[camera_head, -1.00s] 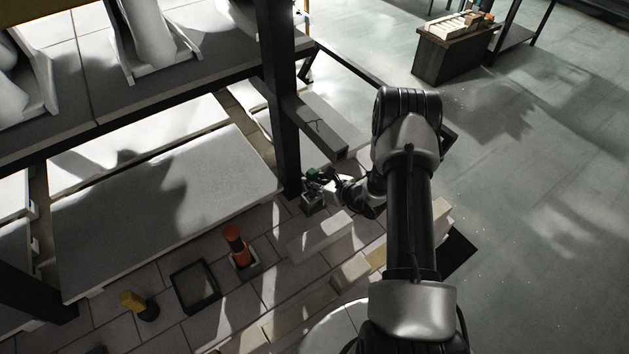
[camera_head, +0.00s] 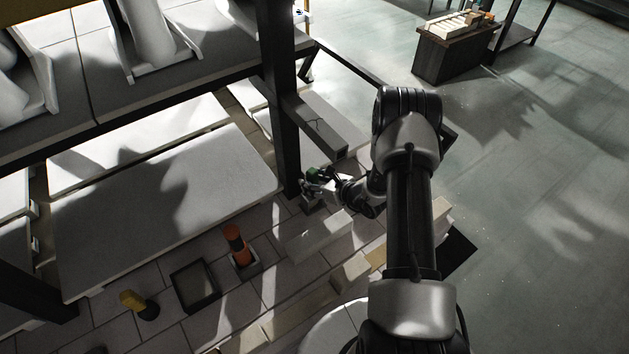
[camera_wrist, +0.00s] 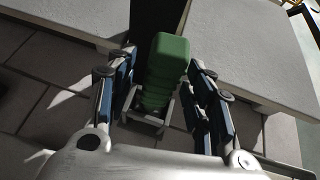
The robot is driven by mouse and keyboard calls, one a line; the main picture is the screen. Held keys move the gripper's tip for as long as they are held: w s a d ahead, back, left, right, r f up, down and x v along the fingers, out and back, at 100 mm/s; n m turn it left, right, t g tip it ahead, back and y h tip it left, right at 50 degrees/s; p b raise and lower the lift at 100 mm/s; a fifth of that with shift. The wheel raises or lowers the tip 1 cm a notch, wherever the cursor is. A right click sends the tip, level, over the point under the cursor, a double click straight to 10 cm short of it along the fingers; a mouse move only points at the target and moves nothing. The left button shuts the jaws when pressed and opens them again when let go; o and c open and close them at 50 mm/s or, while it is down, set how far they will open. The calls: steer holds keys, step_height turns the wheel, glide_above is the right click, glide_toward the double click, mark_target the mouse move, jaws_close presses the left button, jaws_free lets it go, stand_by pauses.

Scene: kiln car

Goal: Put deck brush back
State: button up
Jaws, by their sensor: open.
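A green, ribbed, block-topped thing (camera_wrist: 168,62) stands in a small grey square holder (camera_wrist: 146,121) in the wrist view. I cannot tell for certain whether it is the deck brush. My gripper (camera_wrist: 163,90) is open, with one finger on each side of the green thing and gaps visible. In the head view, my gripper (camera_head: 318,186) is low beside a dark post, with the green thing (camera_head: 313,173) partly hidden by it. An orange thing with a dark band (camera_head: 236,245) stands in a square holder to the left. A yellow-topped thing with a dark round base (camera_head: 133,300) sits farther left.
An empty dark square tray (camera_head: 179,277) lies between the orange and yellow things. The dark post (camera_head: 280,100) rises close to my gripper. A pale slab (camera_head: 215,178) lies behind the row. Pale blocks (camera_head: 318,236) lie right of the orange thing. Open floor extends right.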

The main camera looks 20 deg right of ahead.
steer(key=p+v, duration=0.3)
steer(key=v, duration=0.5)
stand_by(1.5)
stand_by(0.4)
steer(key=v, duration=1.2)
